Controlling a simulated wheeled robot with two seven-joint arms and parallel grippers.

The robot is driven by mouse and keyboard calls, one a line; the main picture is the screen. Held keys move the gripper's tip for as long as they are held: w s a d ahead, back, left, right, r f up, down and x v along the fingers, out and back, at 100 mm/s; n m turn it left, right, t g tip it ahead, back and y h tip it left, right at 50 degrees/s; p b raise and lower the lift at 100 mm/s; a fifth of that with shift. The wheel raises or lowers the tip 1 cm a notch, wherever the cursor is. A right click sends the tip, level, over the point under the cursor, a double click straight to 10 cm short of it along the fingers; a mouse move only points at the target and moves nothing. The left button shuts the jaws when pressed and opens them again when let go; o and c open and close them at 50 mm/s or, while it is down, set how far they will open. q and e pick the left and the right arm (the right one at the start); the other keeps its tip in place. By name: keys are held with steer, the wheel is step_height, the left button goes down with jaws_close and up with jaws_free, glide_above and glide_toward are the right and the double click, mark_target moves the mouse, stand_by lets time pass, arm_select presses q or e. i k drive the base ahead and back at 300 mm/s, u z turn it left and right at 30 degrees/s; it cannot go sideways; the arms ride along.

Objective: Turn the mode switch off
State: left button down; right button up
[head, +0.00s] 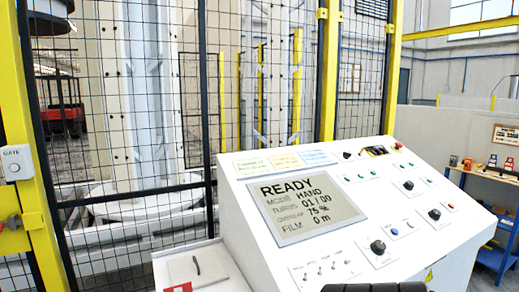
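A white sloped control console (240,215) stands in front of me. Its screen (305,206) reads READY, MODE HAND, turns 01/00, overlap 75 %, film 0 m. Black rotary knobs sit on its face: a large one (378,247) near the front, one at the right (434,214) and one farther up (408,185). Their labels are too small to read, so I cannot tell which is the mode switch. A row of small toggles (320,269) lies below the screen. Neither gripper can be made out in the head view.
A yellow-framed mesh fence (140,130) stands behind the console, with a gate box (15,162) on its left post. A white side box (200,272) adjoins the console. A blue workbench (490,178) with small items stands at the right. A dark shape crosses the bottom edge.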

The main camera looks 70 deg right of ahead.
mark_target(346, 155)
steer(key=u, duration=1.55)
steer(key=k, duration=3)
steer(key=z, duration=1.75)
